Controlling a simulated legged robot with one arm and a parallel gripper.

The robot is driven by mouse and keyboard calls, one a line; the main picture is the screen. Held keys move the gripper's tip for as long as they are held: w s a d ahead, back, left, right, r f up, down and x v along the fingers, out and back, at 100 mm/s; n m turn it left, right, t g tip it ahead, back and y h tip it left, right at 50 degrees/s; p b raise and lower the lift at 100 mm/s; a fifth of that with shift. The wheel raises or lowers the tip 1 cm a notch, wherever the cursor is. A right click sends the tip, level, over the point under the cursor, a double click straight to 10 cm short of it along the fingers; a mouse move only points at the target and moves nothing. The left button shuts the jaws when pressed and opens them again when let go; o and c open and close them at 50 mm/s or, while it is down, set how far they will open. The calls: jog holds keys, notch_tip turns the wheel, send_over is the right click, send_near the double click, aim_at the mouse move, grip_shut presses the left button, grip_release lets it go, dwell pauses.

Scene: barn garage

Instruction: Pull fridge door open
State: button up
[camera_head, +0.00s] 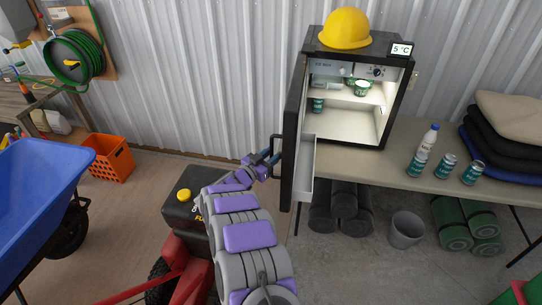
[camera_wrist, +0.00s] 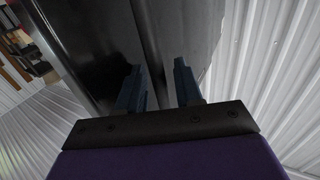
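The small dark fridge (camera_head: 340,125) stands on the table with its door (camera_head: 293,130) swung open toward me. The lit inside shows a shelf with cups and cans. A dark bar handle (camera_head: 275,152) sticks out from the door's outer face. My gripper (camera_head: 270,157) is at this handle, at the end of my purple and grey arm. In the wrist view, the two blue fingers (camera_wrist: 159,88) are apart, in front of the glossy dark door (camera_wrist: 95,45). A dark upright strip, seemingly the handle, shows between them with gaps; contact is unclear.
A yellow hard hat (camera_head: 345,28) sits on the fridge. Cans (camera_head: 445,166) and a white bottle (camera_head: 429,138) stand on the table (camera_head: 385,172) at right. A red machine with a black tank (camera_head: 188,212) and a blue wheelbarrow (camera_head: 45,185) take up the left floor.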

jog(key=p+v, duration=0.2)
jog(key=v, duration=1.5)
jog(key=shift+s+a, duration=0.15)
